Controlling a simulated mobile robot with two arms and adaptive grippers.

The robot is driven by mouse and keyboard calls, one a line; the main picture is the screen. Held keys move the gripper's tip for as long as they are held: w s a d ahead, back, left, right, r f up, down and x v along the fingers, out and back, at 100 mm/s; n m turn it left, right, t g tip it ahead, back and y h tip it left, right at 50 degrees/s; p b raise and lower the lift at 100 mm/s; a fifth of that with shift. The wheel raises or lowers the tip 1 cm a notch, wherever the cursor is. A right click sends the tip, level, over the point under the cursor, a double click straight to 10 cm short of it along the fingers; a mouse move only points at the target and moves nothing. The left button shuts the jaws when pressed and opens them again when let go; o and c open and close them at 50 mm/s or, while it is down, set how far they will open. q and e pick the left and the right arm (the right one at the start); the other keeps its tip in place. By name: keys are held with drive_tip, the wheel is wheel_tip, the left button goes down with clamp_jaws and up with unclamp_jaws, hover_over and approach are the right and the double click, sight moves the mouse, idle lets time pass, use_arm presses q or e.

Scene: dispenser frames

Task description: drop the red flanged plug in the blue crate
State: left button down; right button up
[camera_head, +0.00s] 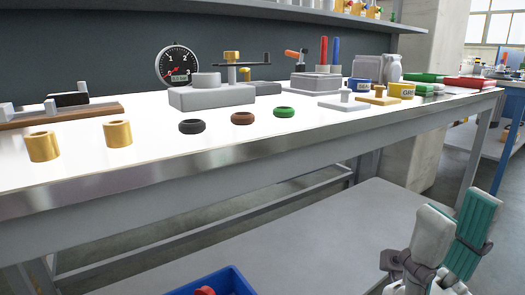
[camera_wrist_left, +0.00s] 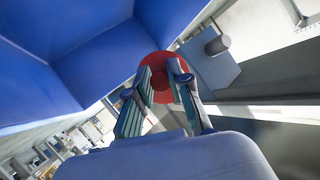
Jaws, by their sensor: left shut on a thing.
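The red flanged plug (camera_wrist_left: 163,60) shows as a round red disc in the left wrist view. My left gripper (camera_wrist_left: 161,80) is shut on it, and its fingers hide part of the plug. The blue crate (camera_wrist_left: 95,50) fills the upper left of that view, with the plug by its edge. In the head view the crate (camera_head: 239,283) is cut off by the bottom edge, and a red part of the plug (camera_head: 205,291) shows within its outline. I cannot tell the plug's height there. My right gripper (camera_head: 457,215) is open and empty at the lower right.
A gauge (camera_head: 179,65) and tool blocks stand behind. The low grey shelf (camera_head: 320,225) is mostly bare.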

use_arm(q)
drive_tip(key=c, duration=1)
unclamp_jaws()
drive_tip(key=shift+s, duration=0.1)
drive_tip(key=v, duration=1.2)
drive_tip(key=shift+f, duration=0.1)
